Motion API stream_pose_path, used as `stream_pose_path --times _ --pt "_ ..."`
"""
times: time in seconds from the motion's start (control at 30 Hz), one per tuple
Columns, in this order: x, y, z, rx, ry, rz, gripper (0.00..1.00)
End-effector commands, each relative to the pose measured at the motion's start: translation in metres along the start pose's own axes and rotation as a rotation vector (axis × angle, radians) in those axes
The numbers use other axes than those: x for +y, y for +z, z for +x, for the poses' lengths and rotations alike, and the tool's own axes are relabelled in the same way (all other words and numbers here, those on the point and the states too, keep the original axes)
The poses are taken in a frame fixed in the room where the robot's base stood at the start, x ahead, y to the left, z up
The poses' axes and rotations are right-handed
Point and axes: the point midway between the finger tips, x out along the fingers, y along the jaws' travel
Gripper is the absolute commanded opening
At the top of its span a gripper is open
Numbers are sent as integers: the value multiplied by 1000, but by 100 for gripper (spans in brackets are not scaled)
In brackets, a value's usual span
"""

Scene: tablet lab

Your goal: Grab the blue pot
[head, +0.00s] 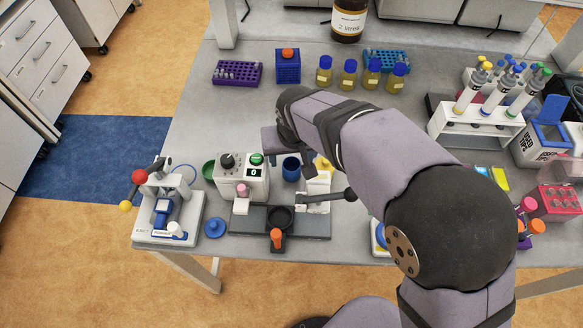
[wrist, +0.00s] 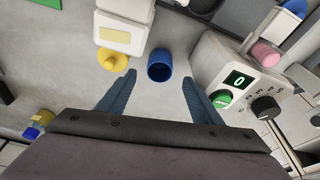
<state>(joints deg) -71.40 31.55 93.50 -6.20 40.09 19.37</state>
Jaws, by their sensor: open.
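The blue pot (head: 291,169) is a small open-topped cup standing on the grey bench, just right of the white control box in the head view. In the wrist view the blue pot (wrist: 160,66) lies ahead of my fingertips, near the middle between them, with its dark inside showing. My gripper (wrist: 160,85) is open and empty, with one blue-grey finger on each side and a gap to the pot. In the head view my gripper is mostly hidden by my own arm.
The white control box (head: 243,178) with a dial stands close beside the pot; a yellow object (wrist: 112,59) sits on its other side in the wrist view. A white device with a black lever (head: 322,197) stands near. A green pot (head: 208,170) is left of the box.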

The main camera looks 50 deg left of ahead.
Motion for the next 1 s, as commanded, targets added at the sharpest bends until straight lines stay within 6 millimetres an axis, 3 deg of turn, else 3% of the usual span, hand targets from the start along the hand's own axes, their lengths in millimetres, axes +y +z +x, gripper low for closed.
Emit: stream_pose_path --times 0.53,0.87,0.9,1.0 --pt "1 0 54 -2 1 0 60" --pt "1 0 61 0 0 0 60" --pt "1 0 61 0 0 0 57" --pt "0 0 61 0 0 0 33"
